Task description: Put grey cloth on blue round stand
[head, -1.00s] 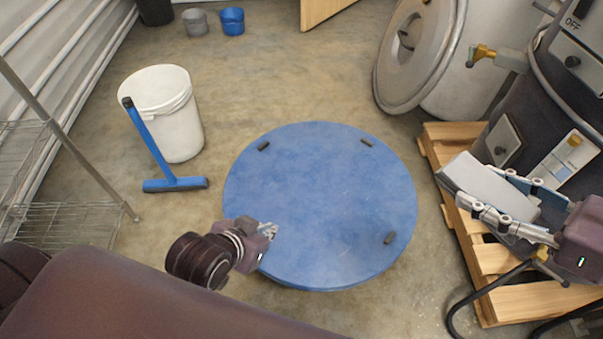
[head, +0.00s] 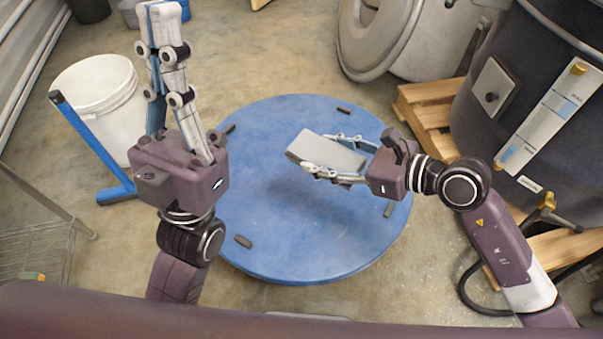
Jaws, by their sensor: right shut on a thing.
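The blue round stand (head: 290,240) is a low disc on the floor in the middle of the head view, with small dark pegs near its rim. My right gripper (head: 326,158) is shut on the grey cloth (head: 318,147), a flat folded pad. It holds the cloth over the upper middle of the stand, apparently above the surface. My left gripper (head: 160,20) points up the picture, left of the stand, with no object seen in it. Its fingers overlap in this view, so their gap is hidden.
A white bucket (head: 100,85) and a blue squeegee (head: 85,140) stand at the left, beside a wire rack (head: 40,245). A dark hopper (head: 480,60) on a wooden pallet (head: 425,100) is at the right. The stand's top is otherwise clear.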

